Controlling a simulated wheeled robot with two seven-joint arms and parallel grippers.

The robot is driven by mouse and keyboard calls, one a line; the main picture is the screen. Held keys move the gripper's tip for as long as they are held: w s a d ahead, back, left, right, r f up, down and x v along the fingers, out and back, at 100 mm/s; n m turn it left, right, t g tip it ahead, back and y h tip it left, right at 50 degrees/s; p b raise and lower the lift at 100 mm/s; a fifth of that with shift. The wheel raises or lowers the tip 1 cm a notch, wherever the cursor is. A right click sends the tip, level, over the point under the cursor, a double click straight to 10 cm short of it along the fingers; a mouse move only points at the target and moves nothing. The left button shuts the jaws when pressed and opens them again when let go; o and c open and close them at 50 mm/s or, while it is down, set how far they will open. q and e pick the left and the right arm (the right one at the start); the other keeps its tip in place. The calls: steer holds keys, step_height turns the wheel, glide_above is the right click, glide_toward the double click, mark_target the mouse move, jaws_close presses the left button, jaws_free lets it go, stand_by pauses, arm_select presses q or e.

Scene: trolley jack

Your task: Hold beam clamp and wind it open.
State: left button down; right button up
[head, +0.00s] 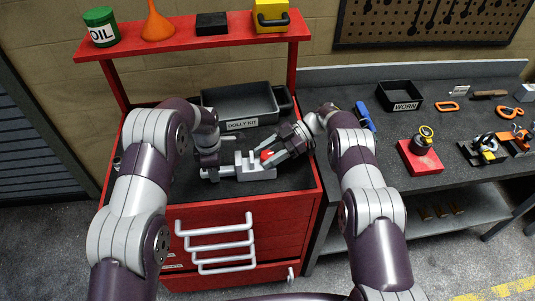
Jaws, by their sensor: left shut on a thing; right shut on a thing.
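The beam clamp (257,173) is a small light-grey piece with upright jaws, lying on the dark top of the red trolley. A red part (266,155) shows at its right side, partly hidden by my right gripper. My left gripper (213,170) points down at the clamp's left end and is shut on it. My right gripper (270,159) reaches in from the upper right and is shut at the red part. The fingertips are small here, and the exact contact is hard to make out.
A grey DOLLY KIT tray (242,125) stands just behind the clamp. A red shelf (180,42) with an oil can (101,27) and funnel (157,22) is above.

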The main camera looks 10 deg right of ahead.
stand_by(0.4)
steer(key=o, duration=0.7)
steer(key=shift+s, duration=0.1)
steer(key=shift+o, duration=1.3)
steer(key=shift+r, duration=0.15)
steer(key=w+d+r+t+h, duration=0.1)
steer(key=d+r+t+h, duration=0.3)
steer(key=r+h, duration=0.6)
steer(key=shift+g+y, duration=0.6)
steer(key=shift+y, duration=0.1)
steer(key=x, duration=0.9)
steer(key=shift+w+a+f, duration=0.1)
steer(key=shift+a+f, duration=0.05)
steer(key=shift+f, duration=0.15)
steer(key=c, duration=1.1)
